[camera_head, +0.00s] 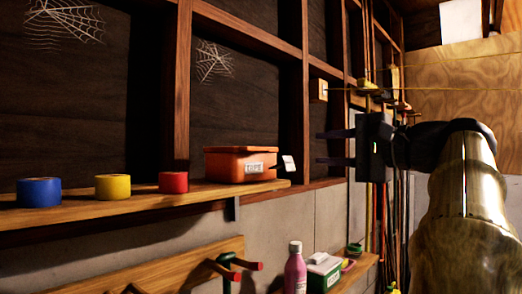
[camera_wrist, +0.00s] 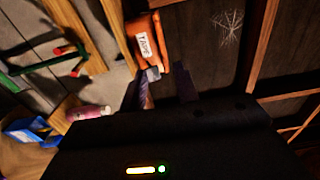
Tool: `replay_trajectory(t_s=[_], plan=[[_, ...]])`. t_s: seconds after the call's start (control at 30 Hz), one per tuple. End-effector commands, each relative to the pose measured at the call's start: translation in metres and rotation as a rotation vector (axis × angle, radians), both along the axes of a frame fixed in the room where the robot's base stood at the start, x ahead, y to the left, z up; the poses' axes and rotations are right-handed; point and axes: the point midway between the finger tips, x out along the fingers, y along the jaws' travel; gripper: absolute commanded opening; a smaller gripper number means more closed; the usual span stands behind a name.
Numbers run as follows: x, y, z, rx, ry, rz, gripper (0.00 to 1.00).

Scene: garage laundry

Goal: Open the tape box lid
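The orange tape box (camera_head: 225,165) sits near the right end of the wooden shelf, with a white TAPE label on its front. Its lid (camera_head: 240,149) looks shut. A small white tab (camera_head: 288,163) sticks out at the box's right side. In the wrist view the box (camera_wrist: 141,22) lies ahead of the fingers, and the tab (camera_wrist: 153,74) shows by the left fingertip. My gripper (camera_head: 318,148) is open and empty, to the right of the box and apart from it. It also shows in the wrist view (camera_wrist: 163,76); I cannot tell whether a finger touches the tab.
Blue (camera_head: 39,192), yellow (camera_head: 113,187) and red (camera_head: 173,182) tape rolls stand on the shelf (camera_head: 100,207) left of the box. Wall studs rise behind. Below are a peg rack (camera_head: 170,270), a pink bottle (camera_head: 295,270) and a green-and-white box (camera_head: 323,272).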

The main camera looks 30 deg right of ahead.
Motion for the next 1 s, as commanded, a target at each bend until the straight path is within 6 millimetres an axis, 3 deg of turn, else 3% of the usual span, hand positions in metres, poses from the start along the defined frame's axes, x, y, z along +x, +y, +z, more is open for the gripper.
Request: replay_trajectory(t_s=[0.17, 0.37, 1.0], plan=[[0.003, 0.001, 0.0, 0.001, 0.001, 0.0, 0.31], [0.022, 0.008, 0.001, 0.002, 0.002, 0.001, 0.31], [0.127, 0.045, 0.003, 0.002, 0.003, -0.001, 0.31]])
